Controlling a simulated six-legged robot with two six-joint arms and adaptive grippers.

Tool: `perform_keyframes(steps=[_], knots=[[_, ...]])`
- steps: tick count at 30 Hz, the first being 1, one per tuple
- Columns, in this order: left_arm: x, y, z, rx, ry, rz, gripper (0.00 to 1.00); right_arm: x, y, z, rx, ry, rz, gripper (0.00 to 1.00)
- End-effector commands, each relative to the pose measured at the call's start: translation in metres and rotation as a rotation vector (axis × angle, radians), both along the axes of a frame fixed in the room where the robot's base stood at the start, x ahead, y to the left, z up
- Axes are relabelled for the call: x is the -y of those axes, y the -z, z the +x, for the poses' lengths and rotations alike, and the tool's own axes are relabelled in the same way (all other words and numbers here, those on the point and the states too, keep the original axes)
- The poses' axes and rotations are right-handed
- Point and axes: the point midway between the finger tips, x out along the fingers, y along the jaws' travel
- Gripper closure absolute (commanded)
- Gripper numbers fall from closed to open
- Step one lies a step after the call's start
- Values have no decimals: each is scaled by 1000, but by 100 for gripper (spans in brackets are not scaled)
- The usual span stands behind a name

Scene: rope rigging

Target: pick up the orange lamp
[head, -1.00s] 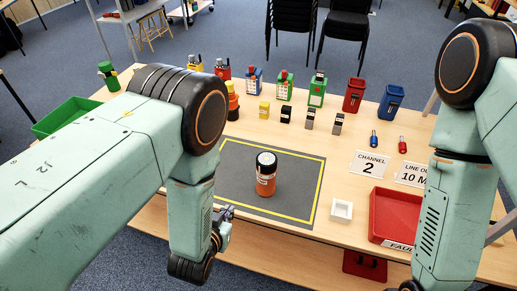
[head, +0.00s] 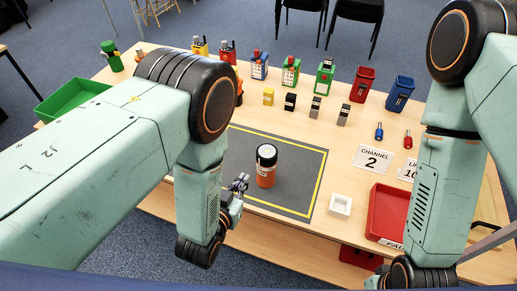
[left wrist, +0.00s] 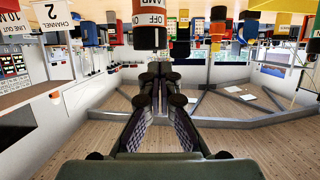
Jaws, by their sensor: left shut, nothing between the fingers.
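The orange lamp (head: 265,174), an upright cylinder with a black cap and a pale label, stands on the dark grey mat (head: 295,203) with a yellow border. My left gripper (head: 241,183) is shut and empty, just left of the lamp. A small gap seems to separate them. In the left wrist view the scene is upside down. The lamp (left wrist: 150,36), marked "OFF", shows at the top centre beyond the closed fingertips (left wrist: 160,72). My right gripper is out of view; only its arm shows at the right.
A white square dish (head: 340,205) and a red tray (head: 386,213) are right of the mat. A green tray (head: 72,101) is at the left. Several coloured devices and small blocks line the table's back. A "CHANNEL 2" card (head: 373,159) lies at right.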

Motion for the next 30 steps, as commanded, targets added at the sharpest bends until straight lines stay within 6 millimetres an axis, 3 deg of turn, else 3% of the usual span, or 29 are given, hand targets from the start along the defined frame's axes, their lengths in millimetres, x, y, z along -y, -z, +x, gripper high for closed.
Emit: perform_keyframes(steps=[5,23,26,30], knots=[[4,0,13,3,-1,-1,100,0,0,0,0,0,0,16],[40,-1,118,1,-7,0,100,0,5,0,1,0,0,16],[39,7,116,-5,-8,1,100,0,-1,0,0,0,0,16],[40,14,117,-2,-6,2,100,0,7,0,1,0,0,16]])
